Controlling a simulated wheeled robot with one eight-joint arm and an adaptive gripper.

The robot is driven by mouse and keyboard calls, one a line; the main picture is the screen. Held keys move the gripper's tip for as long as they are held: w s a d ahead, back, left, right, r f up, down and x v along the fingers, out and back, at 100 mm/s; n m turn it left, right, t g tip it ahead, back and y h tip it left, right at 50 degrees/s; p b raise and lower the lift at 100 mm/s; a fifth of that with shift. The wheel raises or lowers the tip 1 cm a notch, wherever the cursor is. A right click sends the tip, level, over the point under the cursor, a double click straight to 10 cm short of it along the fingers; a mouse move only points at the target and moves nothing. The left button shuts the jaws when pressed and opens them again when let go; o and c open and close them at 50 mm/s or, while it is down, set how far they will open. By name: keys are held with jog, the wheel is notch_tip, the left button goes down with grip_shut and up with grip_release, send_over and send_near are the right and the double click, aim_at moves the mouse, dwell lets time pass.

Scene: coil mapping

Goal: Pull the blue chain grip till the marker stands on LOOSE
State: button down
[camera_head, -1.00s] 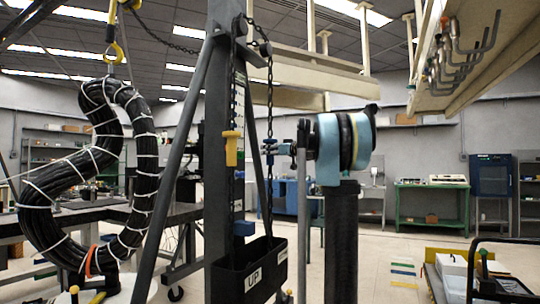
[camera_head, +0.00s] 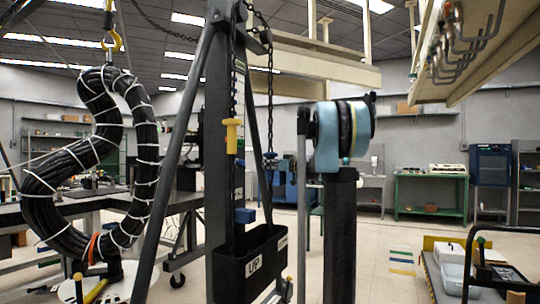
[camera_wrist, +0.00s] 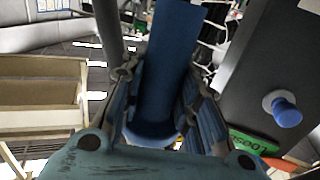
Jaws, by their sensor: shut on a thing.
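In the wrist view my gripper (camera_wrist: 170,120) is shut on the blue chain grip (camera_wrist: 172,60), a smooth blue bar standing between the two fingers. Its lower end is hidden by my gripper. A green label reading LOOSE (camera_wrist: 248,144) shows on the right, beside a dark post. A blue knob (camera_wrist: 286,110) juts from that post; I cannot tell whether it is the marker. A yellow chain grip (camera_head: 231,135) hangs in front of the post.
An open black bin marked UP (camera_head: 255,268) is below the chains. Racks with hooks (camera_head: 470,40) overhang at upper right. A trolley (camera_head: 455,275) stands at lower right. Open floor lies beyond.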

aim_at(273, 176)
notch_tip(273, 176, down, 6)
jog(key=shift+d, duration=0.1)
dwell(0.4)
jog(key=c, duration=1.2)
grip_release()
jog(key=v, duration=1.1)
jog(key=shift+s+d, duration=0.3)
